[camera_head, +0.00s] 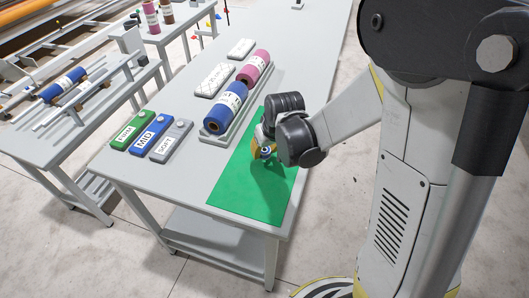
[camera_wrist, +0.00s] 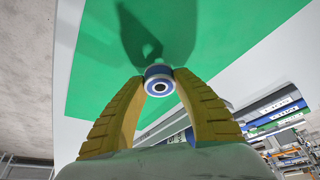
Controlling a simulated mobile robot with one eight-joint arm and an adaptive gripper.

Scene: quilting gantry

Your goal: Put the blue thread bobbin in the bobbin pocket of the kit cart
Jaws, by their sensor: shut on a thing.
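The blue thread bobbin (camera_wrist: 159,69) is small, with a white rim and a dark centre hole. It sits between the yellow fingertips of my gripper (camera_wrist: 159,80), which is shut on it. In the head view the bobbin (camera_head: 266,150) shows as a small blue and white spot at my gripper (camera_head: 264,152), over the green mat (camera_head: 238,195). The mat lies on the grey table. The gripper's shadow falls on the mat; I cannot tell the exact height above it. I cannot make out the kit cart or its bobbin pocket in either view.
Left of the mat, a grey tray (camera_head: 215,136) holds a large blue roll (camera_head: 224,108) and a pink roll (camera_head: 254,67). FIRM (camera_head: 133,130), MID (camera_head: 151,134) and SOFT (camera_head: 171,141) blocks lie near the table's left edge. Another table (camera_head: 40,145) with a blue roll stands at left.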

